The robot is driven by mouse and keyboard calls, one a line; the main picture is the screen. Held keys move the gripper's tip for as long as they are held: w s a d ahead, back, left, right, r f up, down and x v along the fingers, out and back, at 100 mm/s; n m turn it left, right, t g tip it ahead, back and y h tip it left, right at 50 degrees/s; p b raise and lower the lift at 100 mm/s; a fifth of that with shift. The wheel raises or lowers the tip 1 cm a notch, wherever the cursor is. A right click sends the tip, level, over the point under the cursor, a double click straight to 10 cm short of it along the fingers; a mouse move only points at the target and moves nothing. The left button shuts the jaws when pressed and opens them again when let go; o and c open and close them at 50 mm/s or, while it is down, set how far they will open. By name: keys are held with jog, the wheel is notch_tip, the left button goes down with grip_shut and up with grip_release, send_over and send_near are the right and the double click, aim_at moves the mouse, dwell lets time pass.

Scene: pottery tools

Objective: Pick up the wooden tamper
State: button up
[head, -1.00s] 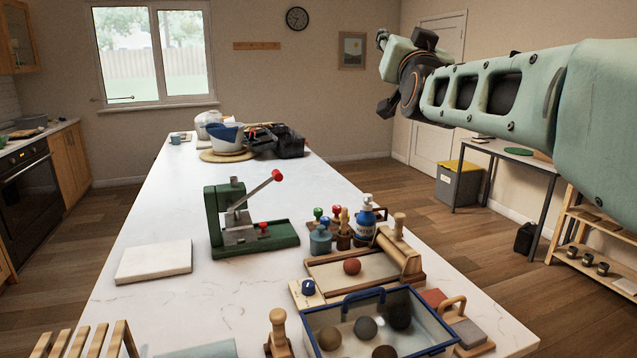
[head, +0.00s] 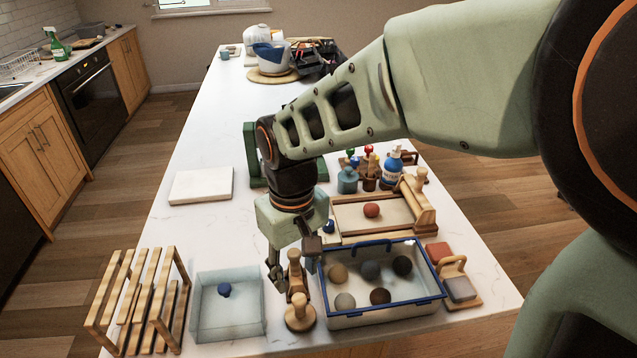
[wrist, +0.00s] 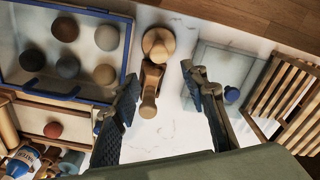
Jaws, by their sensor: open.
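The wooden tamper (head: 295,272) stands on the white counter between a clear bin and a blue-rimmed tray, with a turned handle. A round wooden base with a knob (head: 300,316) shows just in front of it; I cannot tell whether the two are one piece. My gripper (head: 292,276) points down and is open, with one finger on each side of the tamper's handle in the picture. In the wrist view the tamper (wrist: 150,92) shows between the two spread fingers (wrist: 160,80), with a gap on each side. Contact is not visible.
The blue-rimmed tray (head: 440,290) with several balls stands close on the right. The clear bin (head: 228,325) with a blue knob inside is close on the left, beside a slatted wooden rack (head: 140,290). A white slab (head: 202,185) lies further back, with free counter around it.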

aim_at(300, 307)
jog(key=f, duration=0.2)
jog(key=s+f, duration=0.1)
jog(key=f, duration=0.1)
jog(key=shift+s+d+f, duration=0.1)
jog(key=shift+d+f, duration=0.1)
jog(key=shift+f, duration=0.15)
jog(key=shift+d+f, duration=0.1)
jog(key=shift+f, duration=3.05)
jog(key=shift+w, duration=0.2)
jog(key=shift+c, duration=0.5)
grip_shut()
